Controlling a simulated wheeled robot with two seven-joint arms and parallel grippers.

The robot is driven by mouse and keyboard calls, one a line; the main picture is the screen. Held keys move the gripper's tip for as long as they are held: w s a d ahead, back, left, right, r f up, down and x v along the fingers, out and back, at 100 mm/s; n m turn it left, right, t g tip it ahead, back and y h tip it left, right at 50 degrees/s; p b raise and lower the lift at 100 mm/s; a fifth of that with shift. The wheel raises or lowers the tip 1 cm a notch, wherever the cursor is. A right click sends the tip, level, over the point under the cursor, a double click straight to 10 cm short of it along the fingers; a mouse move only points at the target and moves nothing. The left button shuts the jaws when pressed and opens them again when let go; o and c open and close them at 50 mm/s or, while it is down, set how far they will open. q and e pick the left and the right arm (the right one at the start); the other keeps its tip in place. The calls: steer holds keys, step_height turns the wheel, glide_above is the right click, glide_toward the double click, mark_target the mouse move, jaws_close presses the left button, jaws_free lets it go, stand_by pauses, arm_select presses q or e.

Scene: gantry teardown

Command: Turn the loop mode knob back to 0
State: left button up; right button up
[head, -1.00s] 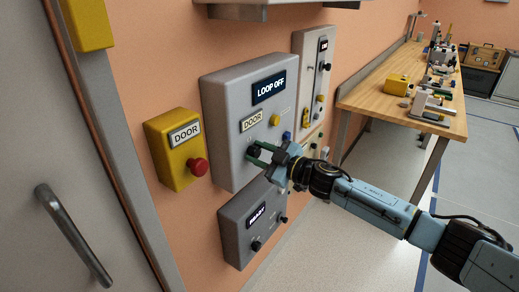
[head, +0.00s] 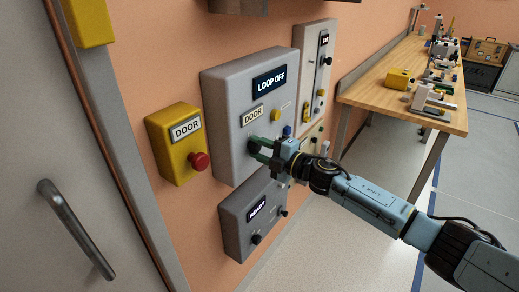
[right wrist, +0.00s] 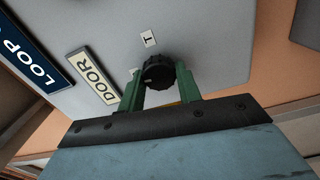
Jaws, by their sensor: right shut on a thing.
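The grey loop control box (head: 222,120) is on the orange wall, with a display (head: 269,84) reading LOOP OFF. A DOOR label (head: 252,115) sits below the display. The black ridged round knob (right wrist: 158,72) is on the box face, between the two green fingers of my right gripper (right wrist: 160,88). In the head view my right gripper (head: 262,150) is at the lower part of the box, shut on the knob, which it mostly hides. A small label marked T (right wrist: 148,39) is beside the knob. My left gripper is not in view.
A yellow DOOR box (head: 175,145) with a red button (head: 199,161) is to the left. A grey READY box (head: 240,222) is below. A tall switch panel (head: 314,75) is to the right. A wooden bench (head: 380,95) with equipment stands farther back.

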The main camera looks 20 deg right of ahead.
steer(key=shift+n, duration=0.6)
steer(key=o, duration=1)
steer(key=shift+s, duration=0.1)
steer(key=v, duration=1.3)
steer(key=shift+b, duration=0.4)
steer(key=shift+d, duration=0.1)
